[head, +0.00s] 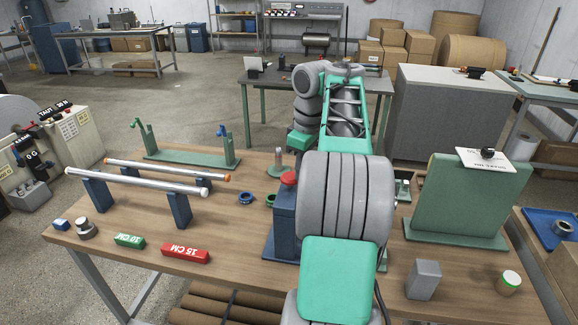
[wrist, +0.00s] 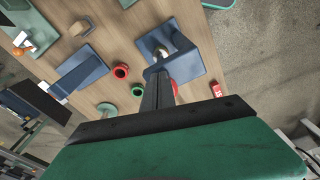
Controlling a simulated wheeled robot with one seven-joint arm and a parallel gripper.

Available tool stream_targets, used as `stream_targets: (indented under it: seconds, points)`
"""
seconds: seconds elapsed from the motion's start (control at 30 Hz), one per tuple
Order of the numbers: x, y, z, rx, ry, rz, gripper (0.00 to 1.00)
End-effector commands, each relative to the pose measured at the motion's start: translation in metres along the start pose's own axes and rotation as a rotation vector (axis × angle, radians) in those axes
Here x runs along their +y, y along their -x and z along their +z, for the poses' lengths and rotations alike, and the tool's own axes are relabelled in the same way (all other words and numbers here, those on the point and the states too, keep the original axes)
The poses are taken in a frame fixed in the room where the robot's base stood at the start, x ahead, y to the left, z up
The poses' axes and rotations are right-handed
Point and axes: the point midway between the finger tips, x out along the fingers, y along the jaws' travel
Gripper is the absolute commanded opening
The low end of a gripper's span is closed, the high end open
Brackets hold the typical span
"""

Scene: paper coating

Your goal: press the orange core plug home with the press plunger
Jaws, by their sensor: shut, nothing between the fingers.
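My gripper (wrist: 158,84) shows in the wrist view with its dark fingers shut together and nothing between them. The fingertips lie over a blue stand (wrist: 207,60) with a bare metal cylinder on it. A red part (wrist: 174,87) shows just beside the fingers and is partly hidden by them. In the head view, a blue press-like column (head: 285,215) carries a red knob (head: 289,178), and my arm hides its right side. I cannot tell which orange piece is the core plug.
A red 15 CM block (head: 186,254) and a green 10 CM block (head: 129,241) lie at the front left. A blue ring (head: 246,198) lies left of the column. A large green panel (head: 460,195) stands at the right. Bare wood lies at the front centre-left.

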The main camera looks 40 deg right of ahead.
Motion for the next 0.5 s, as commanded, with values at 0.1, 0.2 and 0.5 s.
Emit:
stream_targets:
  seconds: [0.1,0.2,0.5]
  points:
    - [0.0,0.0,0.007,-0.004,-0.004,-0.006,0.0]
    - [0.0,0.0,0.006,-0.003,-0.003,-0.004,0.0]
    - [0.0,0.038,0.004,-0.003,-0.002,-0.002,0.0]
